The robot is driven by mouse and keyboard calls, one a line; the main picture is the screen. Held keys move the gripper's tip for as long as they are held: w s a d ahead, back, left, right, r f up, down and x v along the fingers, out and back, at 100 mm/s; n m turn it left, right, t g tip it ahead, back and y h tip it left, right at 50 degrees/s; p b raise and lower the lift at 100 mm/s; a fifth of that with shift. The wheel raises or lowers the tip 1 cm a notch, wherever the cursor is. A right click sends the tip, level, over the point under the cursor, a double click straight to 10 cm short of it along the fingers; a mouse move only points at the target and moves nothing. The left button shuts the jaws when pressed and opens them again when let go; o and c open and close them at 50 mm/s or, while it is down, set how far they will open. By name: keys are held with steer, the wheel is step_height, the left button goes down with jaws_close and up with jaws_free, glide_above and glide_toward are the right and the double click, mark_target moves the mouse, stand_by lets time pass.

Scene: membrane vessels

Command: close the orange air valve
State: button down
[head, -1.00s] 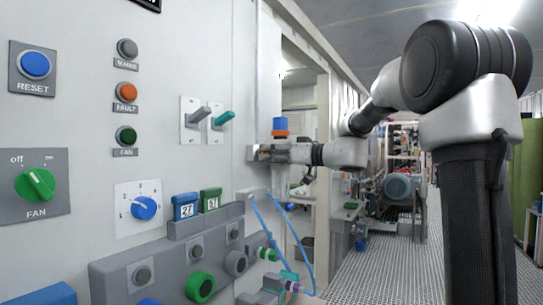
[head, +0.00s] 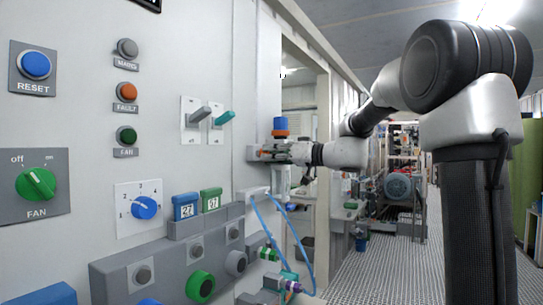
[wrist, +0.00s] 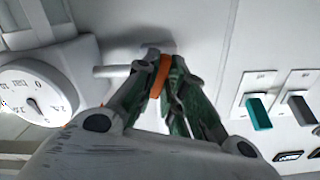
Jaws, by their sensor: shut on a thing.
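The orange air valve handle (wrist: 160,78) shows between my fingers in the wrist view, beside a short grey pipe stub on the pale wall. My gripper (wrist: 163,62) is shut on this handle, with one green-padded finger on each side. The fingers hide part of the handle. In the head view my gripper (head: 277,152) is at the panel's far edge, just below a blue knob with an orange ring (head: 280,127). The valve handle is small and mostly covered there.
A white round gauge (wrist: 38,95) is close to my gripper's left in the wrist view. Teal (wrist: 257,112) and grey (wrist: 299,107) levers stand out from the wall at right. Blue hoses (head: 268,235) hang below my gripper.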

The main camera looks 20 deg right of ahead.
steer(key=m, duration=1.3)
steer(key=shift+r+m, duration=0.1)
steer(key=shift+m, duration=0.3)
stand_by(0.4)
steer(key=c, duration=1.5)
jaws_free()
steer(key=v, duration=1.2)
